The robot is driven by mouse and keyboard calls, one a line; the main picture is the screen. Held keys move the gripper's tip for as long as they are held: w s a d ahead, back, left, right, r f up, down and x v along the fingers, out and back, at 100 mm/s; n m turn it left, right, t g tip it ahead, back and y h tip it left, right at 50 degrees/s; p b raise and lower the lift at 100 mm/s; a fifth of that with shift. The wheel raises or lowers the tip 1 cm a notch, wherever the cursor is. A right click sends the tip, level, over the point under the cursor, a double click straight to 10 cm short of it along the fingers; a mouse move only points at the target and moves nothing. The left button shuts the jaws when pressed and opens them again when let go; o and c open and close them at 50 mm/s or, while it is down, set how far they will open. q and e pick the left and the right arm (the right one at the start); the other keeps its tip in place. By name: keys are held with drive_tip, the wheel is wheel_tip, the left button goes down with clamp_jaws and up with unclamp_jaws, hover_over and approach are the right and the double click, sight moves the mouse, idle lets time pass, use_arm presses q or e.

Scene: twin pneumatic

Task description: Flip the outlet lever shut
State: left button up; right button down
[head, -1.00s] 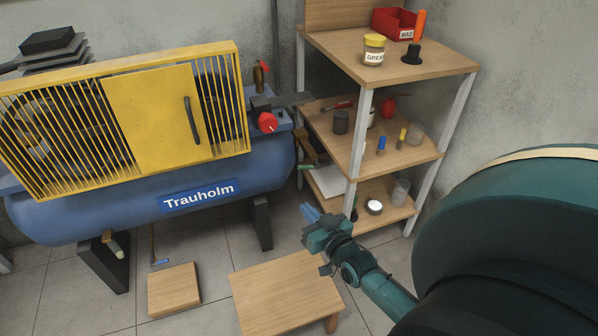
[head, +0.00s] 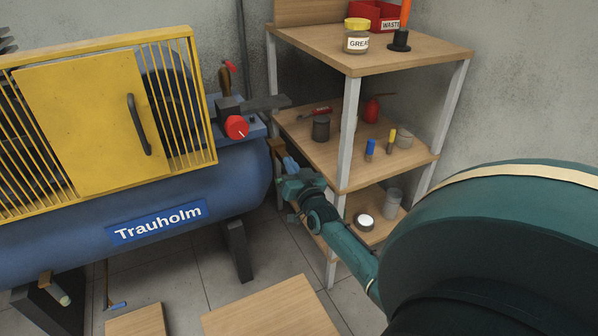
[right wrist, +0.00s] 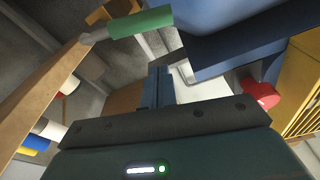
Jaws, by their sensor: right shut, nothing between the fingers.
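The outlet lever shows in the right wrist view as a green sleeve (right wrist: 140,22) on a grey metal stem, beside a brass-coloured valve body (right wrist: 112,11). In the head view the brass-coloured valve (head: 277,147) sits at the right end of the blue tank (head: 195,185); I cannot make out the green sleeve there, with my right gripper in front. My right gripper (head: 289,163) is shut and empty, just below the valve. In the right wrist view its blue fingers (right wrist: 158,72) point toward the lever and stand apart from the green sleeve. My left gripper is not in view.
A wooden shelf unit (head: 343,178) with jars and small items stands close to the right of my gripper. A red knob (head: 236,127) and a red-tipped lever (head: 230,66) are on the compressor above. Wooden platforms (head: 265,312) lie low in front.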

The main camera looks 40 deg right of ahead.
use_arm(q)
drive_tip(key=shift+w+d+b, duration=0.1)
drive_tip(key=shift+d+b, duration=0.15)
drive_tip(key=shift+b, duration=0.5)
use_arm(e)
drive_tip(key=f, duration=0.2)
drive_tip(key=a+f, duration=0.1)
drive_tip(key=f, duration=0.1)
drive_tip(key=shift+s+a, duration=0.1)
drive_tip(key=shift+s, duration=0.1)
drive_tip(key=n, duration=0.2)
drive_tip(key=f+n+y, duration=0.1)
drive_tip(key=shift+w+a+f+n, duration=0.1)
drive_tip(key=shift+a+f+n, duration=0.05)
drive_tip(key=shift+a+n, duration=0.25)
